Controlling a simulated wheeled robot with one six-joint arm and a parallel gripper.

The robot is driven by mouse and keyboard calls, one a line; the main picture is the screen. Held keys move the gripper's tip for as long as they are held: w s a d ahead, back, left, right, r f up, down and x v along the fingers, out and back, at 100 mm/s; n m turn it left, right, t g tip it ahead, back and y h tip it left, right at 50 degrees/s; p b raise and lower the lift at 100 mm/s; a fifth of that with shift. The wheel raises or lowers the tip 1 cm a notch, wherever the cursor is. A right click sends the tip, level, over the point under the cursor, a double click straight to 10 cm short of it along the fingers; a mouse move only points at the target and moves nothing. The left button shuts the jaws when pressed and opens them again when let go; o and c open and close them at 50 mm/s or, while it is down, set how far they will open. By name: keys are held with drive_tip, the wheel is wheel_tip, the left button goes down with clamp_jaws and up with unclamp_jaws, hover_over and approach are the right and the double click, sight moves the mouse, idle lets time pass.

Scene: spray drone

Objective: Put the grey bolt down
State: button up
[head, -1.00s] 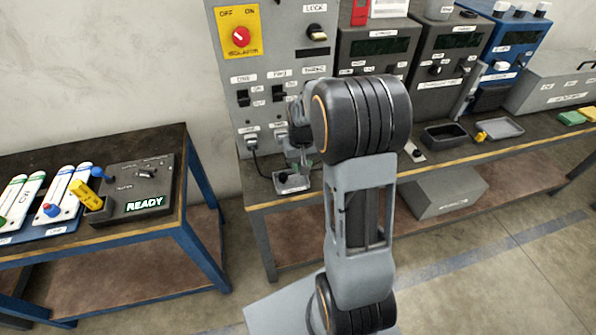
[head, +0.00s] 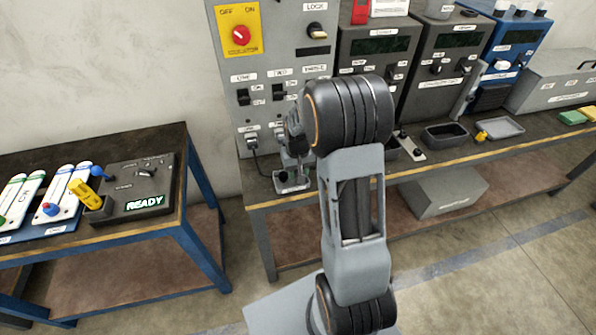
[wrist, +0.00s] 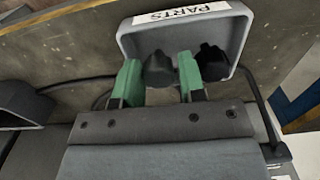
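My gripper (wrist: 158,70) has green fingers and reaches into a grey tray labelled PARTS (wrist: 240,26). The dark grey bolt (wrist: 159,69) sits between the fingers, which meet its two sides with no clear gap. Whether it touches the tray floor is hard to tell. A black knob-like part (wrist: 212,62) lies in the tray just right of the right finger. In the head view my gripper (head: 294,160) is over the small tray (head: 292,183) at the bench's left front corner, partly hidden by my arm.
A panel with a red isolator knob (head: 241,35) stands behind the tray, with a cable (head: 257,160) hanging near it. A lower table with a READY box (head: 140,188) stands left.

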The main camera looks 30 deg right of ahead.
drive_tip(key=shift+d, duration=0.1)
drive_tip(key=shift+d+r, duration=0.1)
drive_tip(key=shift+r, duration=0.5)
wheel_tip(320, 180, up, 10)
drive_tip(key=s+a+r+n+t, duration=0.1)
drive_tip(key=s+a+r, duration=0.1)
drive_tip(key=s+a, duration=0.3)
drive_tip(key=s+a+r+n+t, duration=0.1)
drive_tip(key=s+a, duration=0.4)
drive_tip(key=s, duration=0.6)
drive_tip(key=shift+r+t+p, duration=0.3)
drive_tip(key=shift+r+t, duration=0.4)
drive_tip(key=shift+r, duration=0.1)
drive_tip(key=shift+s, duration=0.1)
drive_tip(key=shift+r+p, duration=0.85)
drive_tip(key=shift+r, duration=0.2)
